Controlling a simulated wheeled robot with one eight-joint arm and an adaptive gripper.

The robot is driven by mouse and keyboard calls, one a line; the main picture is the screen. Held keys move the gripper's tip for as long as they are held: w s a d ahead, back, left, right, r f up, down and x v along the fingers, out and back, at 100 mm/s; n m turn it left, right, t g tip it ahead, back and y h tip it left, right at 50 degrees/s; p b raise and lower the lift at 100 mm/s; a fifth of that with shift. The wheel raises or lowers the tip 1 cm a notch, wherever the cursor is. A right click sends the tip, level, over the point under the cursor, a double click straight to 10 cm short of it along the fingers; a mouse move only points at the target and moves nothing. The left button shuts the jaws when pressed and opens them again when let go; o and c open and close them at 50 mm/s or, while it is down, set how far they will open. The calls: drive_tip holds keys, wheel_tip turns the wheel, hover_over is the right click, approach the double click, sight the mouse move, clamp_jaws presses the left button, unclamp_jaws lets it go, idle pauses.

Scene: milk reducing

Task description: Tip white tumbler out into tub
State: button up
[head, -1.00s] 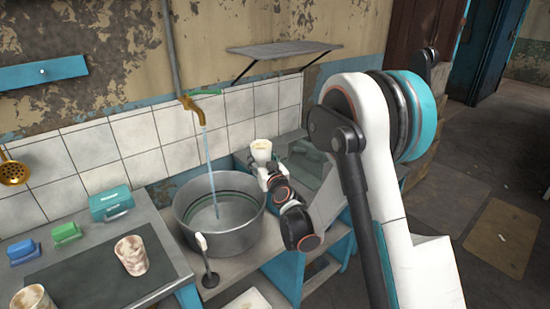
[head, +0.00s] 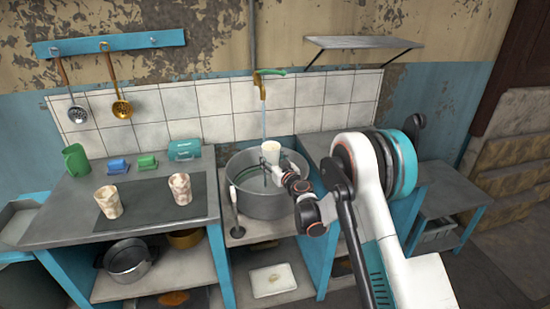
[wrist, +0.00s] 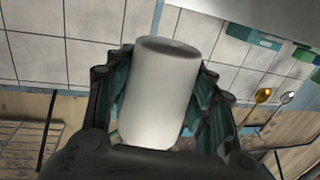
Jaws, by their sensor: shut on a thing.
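The white tumbler (head: 270,150) is held in my gripper (head: 273,165); in the head view it is over the back right part of the tub and looks about upright. In the wrist view the tumbler (wrist: 156,92) sits between both fingers of my gripper (wrist: 160,100), which are shut on it. Its inside is mostly hidden, so its contents cannot be told. The tub (head: 268,207) is a large grey metal pot below the tap. Water (head: 264,122) runs from the brass tap (head: 262,90) down into it, close to the tumbler.
Two mottled beige tumblers (head: 109,202) (head: 180,189) stand on a dark mat (head: 145,210) on the left counter. A long-handled utensil (head: 235,210) stands at the tub's left side. Ladles (head: 122,108) hang from a blue rail (head: 108,43). A shelf (head: 362,42) juts out at upper right.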

wheel_tip(320, 180, down, 3)
drive_tip(key=shift+b, duration=0.5)
drive_tip(key=shift+s+r+g+p, duration=0.2)
drive_tip(key=shift+r+g+p, duration=0.25)
drive_tip(key=shift+p, duration=0.25)
drive_tip(key=shift+s+d+r+g+h+p, duration=0.15)
drive_tip(key=shift+s+g+h+p, duration=0.05)
drive_tip(key=shift+g+h+p, duration=0.25)
drive_tip(key=shift+d, duration=0.1)
drive_tip(key=shift+s+r+g+p, duration=0.1)
drive_tip(key=shift+g+p, duration=0.2)
drive_tip(key=shift+p, duration=0.1)
drive_tip(key=shift+s+d+r+g+h+p, duration=0.1)
drive_tip(key=shift+s+r+g+h+p, duration=0.2)
drive_tip(key=shift+g+p, duration=0.3)
drive_tip(key=shift+d+p, duration=0.1)
drive_tip(key=shift+p, duration=0.3)
drive_tip(key=shift+s+f+g+h, duration=0.1)
drive_tip(key=shift+g+h, duration=0.15)
drive_tip(key=shift+g, duration=0.05)
